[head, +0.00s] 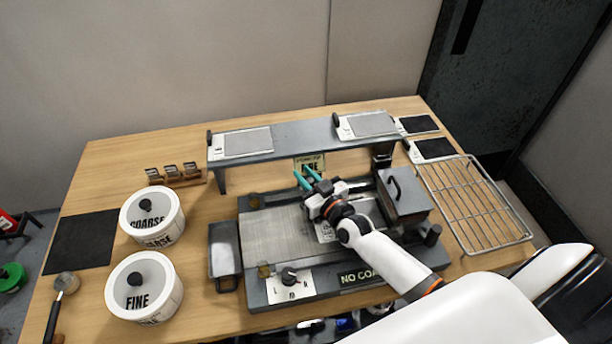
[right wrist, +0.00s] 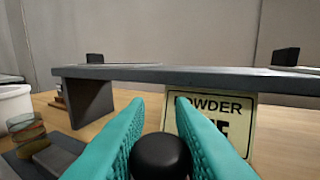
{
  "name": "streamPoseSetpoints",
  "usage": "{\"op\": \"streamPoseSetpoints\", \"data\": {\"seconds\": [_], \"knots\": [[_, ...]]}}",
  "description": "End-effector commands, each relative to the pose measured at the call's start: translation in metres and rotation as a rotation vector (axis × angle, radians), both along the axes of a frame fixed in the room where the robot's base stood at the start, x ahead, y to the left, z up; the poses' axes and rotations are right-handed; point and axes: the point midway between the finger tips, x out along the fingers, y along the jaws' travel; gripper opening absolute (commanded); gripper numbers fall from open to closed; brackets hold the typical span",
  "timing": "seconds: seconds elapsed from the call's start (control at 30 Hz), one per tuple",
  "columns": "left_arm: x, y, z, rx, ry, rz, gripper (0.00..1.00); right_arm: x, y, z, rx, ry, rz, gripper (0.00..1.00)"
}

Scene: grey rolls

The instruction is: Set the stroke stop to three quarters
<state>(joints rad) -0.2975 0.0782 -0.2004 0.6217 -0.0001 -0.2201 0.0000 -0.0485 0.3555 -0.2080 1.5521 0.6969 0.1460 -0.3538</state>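My right gripper (head: 308,178) reaches over the grey machine bed (head: 270,235) on the table, its teal fingers apart and pointing toward the back shelf. In the right wrist view, a black rounded knob (right wrist: 160,155) shows between the fingers (right wrist: 160,108); I cannot tell whether they touch it. No part clearly marked as the stroke stop shows. A black dial (head: 290,274) sits on a white plate with letters, L at left and R at right, on the machine's front. My left gripper is out of view.
A grey raised shelf (head: 300,135) stands behind the machine, with a powder sign (right wrist: 238,112) beneath it. White COARSE (head: 165,228) and FINE (head: 165,300) tubs stand at left. A wire rack (head: 478,205) lies at right. A grey box (head: 405,198) stands on the machine's right side.

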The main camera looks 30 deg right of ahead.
Motion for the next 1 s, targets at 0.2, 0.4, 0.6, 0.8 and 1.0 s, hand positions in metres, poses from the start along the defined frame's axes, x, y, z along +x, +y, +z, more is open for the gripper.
{"op": "streamPoseSetpoints", "data": {"seconds": [0.2, 0.4, 0.6, 0.8, 1.0], "knots": [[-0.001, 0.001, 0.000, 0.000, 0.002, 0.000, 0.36, 0.000, 0.000, 0.000, 0.000, 0.000, 0.000, 0.00], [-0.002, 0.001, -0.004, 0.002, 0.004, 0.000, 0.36, -0.004, -0.016, -0.002, -0.006, 0.000, -0.001, 0.00], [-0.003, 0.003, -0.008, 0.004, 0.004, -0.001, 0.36, -0.010, -0.039, -0.001, -0.003, 0.000, -0.001, 0.00], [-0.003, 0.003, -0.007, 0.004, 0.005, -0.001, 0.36, -0.010, -0.040, 0.000, 0.000, -0.001, -0.001, 0.00], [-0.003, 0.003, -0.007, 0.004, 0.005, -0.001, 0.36, -0.010, -0.039, 0.000, 0.000, -0.001, -0.001, 0.41]]}}
